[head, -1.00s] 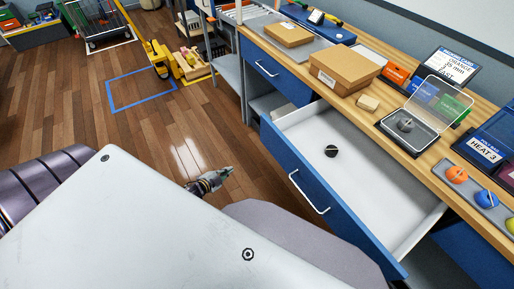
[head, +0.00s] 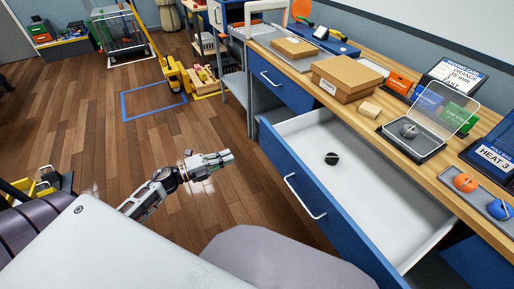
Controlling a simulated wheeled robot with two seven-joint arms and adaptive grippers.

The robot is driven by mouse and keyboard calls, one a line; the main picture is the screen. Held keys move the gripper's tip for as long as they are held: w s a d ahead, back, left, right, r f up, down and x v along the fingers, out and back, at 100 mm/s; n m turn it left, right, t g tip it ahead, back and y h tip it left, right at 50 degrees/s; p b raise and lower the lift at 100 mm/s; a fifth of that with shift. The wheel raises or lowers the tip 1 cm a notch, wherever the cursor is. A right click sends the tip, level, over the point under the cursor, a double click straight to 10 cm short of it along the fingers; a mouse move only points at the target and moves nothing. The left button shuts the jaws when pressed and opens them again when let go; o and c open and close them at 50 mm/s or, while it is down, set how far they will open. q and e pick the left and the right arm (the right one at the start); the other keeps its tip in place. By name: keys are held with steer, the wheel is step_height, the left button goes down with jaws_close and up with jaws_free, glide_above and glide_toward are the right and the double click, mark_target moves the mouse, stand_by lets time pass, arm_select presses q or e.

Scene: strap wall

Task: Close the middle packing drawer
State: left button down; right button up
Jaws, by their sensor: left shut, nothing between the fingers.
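The middle packing drawer (head: 350,190) is pulled well out from under the wooden bench. It has a blue front with a white bar handle (head: 304,196) and a white inside. A small dark round object (head: 331,158) lies in it. My left gripper (head: 226,157) is shut and empty over the floor, to the left of the drawer front and apart from it. Its fingers point right, toward the drawer. My right gripper is not in view.
The bench top (head: 395,118) carries a cardboard box (head: 346,78), a clear-lidded case (head: 415,137) and coloured balls on a tray. Another blue drawer (head: 278,84) farther back is shut. A yellow pallet jack (head: 172,73) stands behind.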

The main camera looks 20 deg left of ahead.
arm_select(q)
steer(key=shift+w, duration=0.15)
glide_toward(266, 142)
steer(key=x, duration=0.4)
steer(key=shift+w+d, duration=0.1)
steer(key=shift+w, duration=0.25)
steer(key=shift+x, duration=1.05)
steer(key=shift+w+d, duration=0.1)
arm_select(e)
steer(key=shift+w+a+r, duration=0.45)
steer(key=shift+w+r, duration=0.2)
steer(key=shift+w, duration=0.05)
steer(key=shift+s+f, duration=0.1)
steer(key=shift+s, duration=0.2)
